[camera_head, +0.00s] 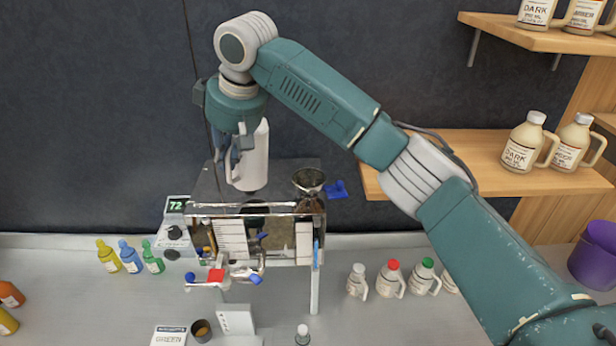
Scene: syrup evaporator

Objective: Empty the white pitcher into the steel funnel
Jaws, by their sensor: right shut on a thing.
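The white pitcher (255,163) hangs upright above the evaporator, its handle on the left. My right gripper (234,165) points down and is shut on the pitcher at its handle side. The gripper's fingers partly hide the handle. The steel funnel (309,180) stands to the right of the pitcher and a little lower in the picture, at the evaporator's back right. The pitcher and the funnel are apart in the picture. The pitcher's inside cannot be seen. My left gripper is not in view.
The evaporator (230,240) stands on a grey counter (390,252), beside a display reading 72 (177,205). Small coloured bottles (130,256) stand left, and jugs (390,278) right. Wooden shelves (440,147) with more jugs and a purple bucket (594,255) are at the right.

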